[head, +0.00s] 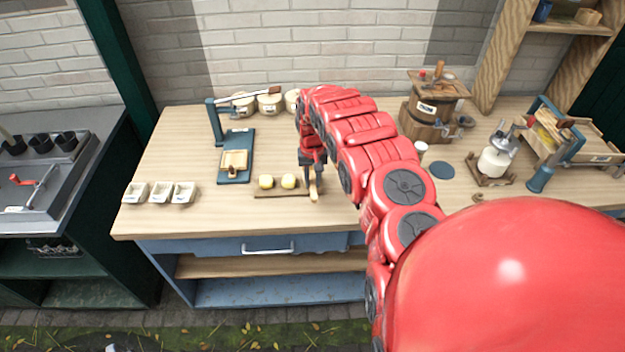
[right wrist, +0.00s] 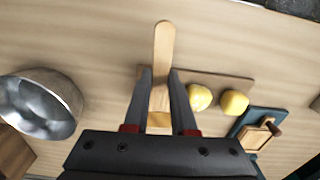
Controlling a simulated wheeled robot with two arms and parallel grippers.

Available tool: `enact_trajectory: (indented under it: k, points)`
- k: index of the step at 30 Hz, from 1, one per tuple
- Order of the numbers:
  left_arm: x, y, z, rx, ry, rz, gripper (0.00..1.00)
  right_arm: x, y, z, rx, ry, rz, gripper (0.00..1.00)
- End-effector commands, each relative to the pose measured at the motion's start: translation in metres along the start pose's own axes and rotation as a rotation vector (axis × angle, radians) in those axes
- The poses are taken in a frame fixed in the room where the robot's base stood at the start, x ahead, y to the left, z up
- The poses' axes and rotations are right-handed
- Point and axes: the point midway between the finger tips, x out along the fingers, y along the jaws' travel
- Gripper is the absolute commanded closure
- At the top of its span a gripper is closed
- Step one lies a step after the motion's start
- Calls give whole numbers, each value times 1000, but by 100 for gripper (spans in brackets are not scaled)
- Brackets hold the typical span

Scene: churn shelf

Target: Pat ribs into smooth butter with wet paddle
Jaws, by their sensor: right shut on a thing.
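My right gripper (head: 312,162) is shut on a pale wooden paddle (head: 313,187), just right of the butter. In the right wrist view the paddle (right wrist: 165,50) sticks out beyond the two dark fingertips (right wrist: 160,76). Two yellow butter lumps, the left one (head: 266,182) and the right one (head: 289,181), sit on a thin wooden board (head: 275,195). They also show in the right wrist view (right wrist: 200,97) (right wrist: 234,103), apart from the paddle. Ribs are too small to make out. Whether the paddle is wet I cannot tell. My left gripper is out of view.
A metal bowl (right wrist: 40,105) stands beside the paddle in the right wrist view; my arm hides it in the head view. A blue lever stand (head: 236,150), white dishes (head: 160,192), a wooden churn (head: 430,110) and a lantern-like jar (head: 495,160) stand around.

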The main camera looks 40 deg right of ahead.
Motion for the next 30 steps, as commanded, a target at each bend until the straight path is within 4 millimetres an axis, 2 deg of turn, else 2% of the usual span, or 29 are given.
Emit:
enact_trajectory:
  k: [30]
  points:
    - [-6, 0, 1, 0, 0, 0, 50, 10, 0, 0, -1, -1, 0, 100]
